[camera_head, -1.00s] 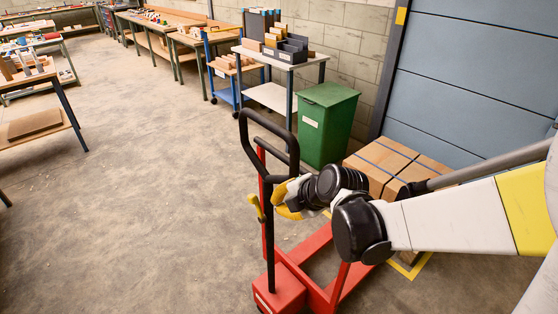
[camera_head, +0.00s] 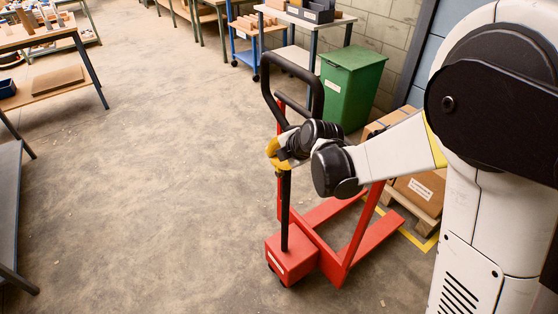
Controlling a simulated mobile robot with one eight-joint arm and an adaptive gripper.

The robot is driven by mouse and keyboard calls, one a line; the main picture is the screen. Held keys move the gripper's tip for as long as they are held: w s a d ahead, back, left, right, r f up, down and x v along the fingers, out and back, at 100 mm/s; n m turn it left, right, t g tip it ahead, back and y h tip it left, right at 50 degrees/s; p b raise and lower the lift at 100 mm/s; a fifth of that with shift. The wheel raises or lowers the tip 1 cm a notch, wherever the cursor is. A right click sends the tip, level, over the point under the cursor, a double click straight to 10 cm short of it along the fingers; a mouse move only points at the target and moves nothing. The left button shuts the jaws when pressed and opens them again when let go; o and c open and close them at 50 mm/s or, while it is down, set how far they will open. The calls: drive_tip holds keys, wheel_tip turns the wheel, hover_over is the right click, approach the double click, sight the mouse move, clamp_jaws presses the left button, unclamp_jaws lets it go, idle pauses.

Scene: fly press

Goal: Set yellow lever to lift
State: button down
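A red pallet truck (camera_head: 292,256) stands on the floor, with a black upright handle shaft (camera_head: 285,215) and a black loop grip (camera_head: 265,88) on top. My gripper (camera_head: 275,152) is at the shaft just below the loop, reaching in from the right. Yellow parts show there around the shaft. I cannot separate the yellow lever from my gripper's yellow fingers in this view. Whether the fingers touch or hold the lever is hidden, and so is how far they are open. The forks (camera_head: 372,236) reach toward the back right.
A green bin (camera_head: 350,88) stands behind the truck. A carton on a pallet (camera_head: 420,188) is at the right, partly hidden by my arm. Workbenches (camera_head: 40,40) line the left. The floor left of the truck is clear.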

drive_tip(key=shift+w+a, duration=0.55)
drive_tip(key=shift+w, duration=0.35)
drive_tip(key=shift+s, duration=0.15)
